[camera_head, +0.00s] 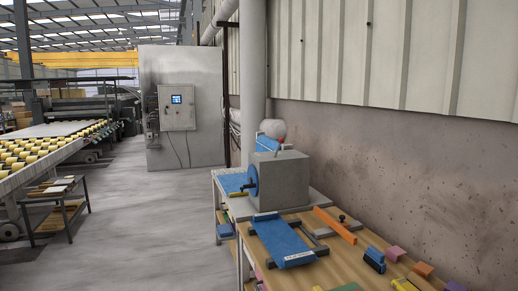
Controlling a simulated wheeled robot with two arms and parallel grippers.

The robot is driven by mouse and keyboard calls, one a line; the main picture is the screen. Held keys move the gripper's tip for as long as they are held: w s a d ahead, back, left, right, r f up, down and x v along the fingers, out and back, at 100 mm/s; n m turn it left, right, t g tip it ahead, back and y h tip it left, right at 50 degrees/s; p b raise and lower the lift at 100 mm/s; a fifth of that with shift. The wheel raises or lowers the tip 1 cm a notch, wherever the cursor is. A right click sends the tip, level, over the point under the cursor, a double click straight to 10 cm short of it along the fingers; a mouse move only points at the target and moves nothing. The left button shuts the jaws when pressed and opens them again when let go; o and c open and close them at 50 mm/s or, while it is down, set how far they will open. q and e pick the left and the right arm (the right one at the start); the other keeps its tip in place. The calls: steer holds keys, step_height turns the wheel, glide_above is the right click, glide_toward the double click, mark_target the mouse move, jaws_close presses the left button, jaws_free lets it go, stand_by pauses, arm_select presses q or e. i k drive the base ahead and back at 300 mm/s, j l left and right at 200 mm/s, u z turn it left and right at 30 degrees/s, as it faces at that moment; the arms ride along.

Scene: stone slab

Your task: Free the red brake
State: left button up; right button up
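A long orange-red bar (334,225) lies at an angle on the wooden workbench (346,262), right of a blue pad (281,238). It is the largest reddish thing in view; I cannot tell whether it is the red brake. A dark piece with a small round knob (342,217) is close to its right side. Behind the pad stands a grey box-shaped machine (284,178) with a blue disc (252,181) on its left side. Neither of my grippers is in view.
Small coloured blocks, one pink (396,253) and one orange (423,269), and a blue-and-black tool (375,258) lie at the bench's right. A wall (420,180) closes the right side. The floor (160,225) left of the bench is clear up to a roller table (50,150).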

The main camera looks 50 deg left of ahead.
mark_target(281, 140)
steer(key=u, duration=1.45)
steer(key=i+j+z, duration=0.45)
steer(key=i+j, duration=2.35)
